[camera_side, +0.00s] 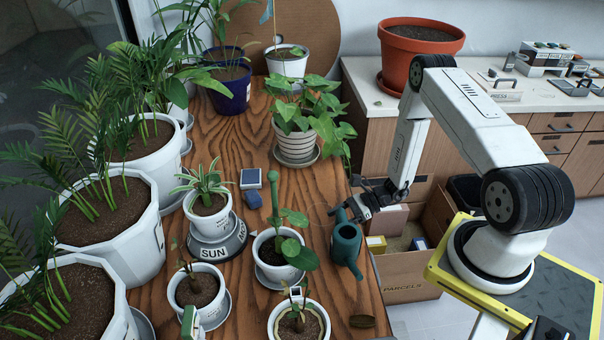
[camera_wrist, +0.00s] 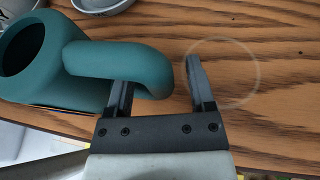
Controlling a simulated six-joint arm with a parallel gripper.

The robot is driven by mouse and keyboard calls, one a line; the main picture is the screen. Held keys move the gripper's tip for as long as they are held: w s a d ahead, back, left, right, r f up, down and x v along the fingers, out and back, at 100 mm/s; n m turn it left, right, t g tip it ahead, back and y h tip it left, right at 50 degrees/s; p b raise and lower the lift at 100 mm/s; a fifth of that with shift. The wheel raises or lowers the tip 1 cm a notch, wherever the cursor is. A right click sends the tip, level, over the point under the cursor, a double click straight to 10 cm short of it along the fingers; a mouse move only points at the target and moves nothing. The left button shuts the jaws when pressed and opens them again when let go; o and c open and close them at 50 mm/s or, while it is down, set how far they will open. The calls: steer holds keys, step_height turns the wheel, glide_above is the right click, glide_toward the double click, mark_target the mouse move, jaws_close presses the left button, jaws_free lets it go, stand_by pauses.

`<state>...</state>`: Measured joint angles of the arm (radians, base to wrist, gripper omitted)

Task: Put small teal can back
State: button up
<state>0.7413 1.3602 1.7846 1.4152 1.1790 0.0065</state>
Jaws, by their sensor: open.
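The small teal can (camera_side: 347,246) is a watering can at the right edge of the wooden table, with its spout towards the front. In the wrist view the teal can (camera_wrist: 85,88) fills the left side, its round opening facing up and its curved handle reaching right. My gripper (camera_side: 352,203) is open just behind the can in the side view. In the wrist view my gripper (camera_wrist: 158,88) has the handle's curved end between its fingers. The handle hides the left fingertip; the right finger stands clear of it. I cannot tell whether either finger touches the handle.
A faint pale ring (camera_wrist: 257,72) marks the wood right of the can in the wrist view. A cardboard box (camera_side: 408,262) stands beyond the table's right edge.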

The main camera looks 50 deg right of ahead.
steer(key=shift+r, duration=0.2)
steer(key=v, duration=1.2)
stand_by(0.5)
steer(key=a+r+n+g+h, duration=0.4)
steer(key=a+r+n+h, duration=0.7)
steer(key=a+r+n, duration=0.7)
steer(key=shift+a+r+n+g, duration=0.4)
steer(key=shift+r+n, duration=0.5)
steer(key=shift+n, duration=2.5)
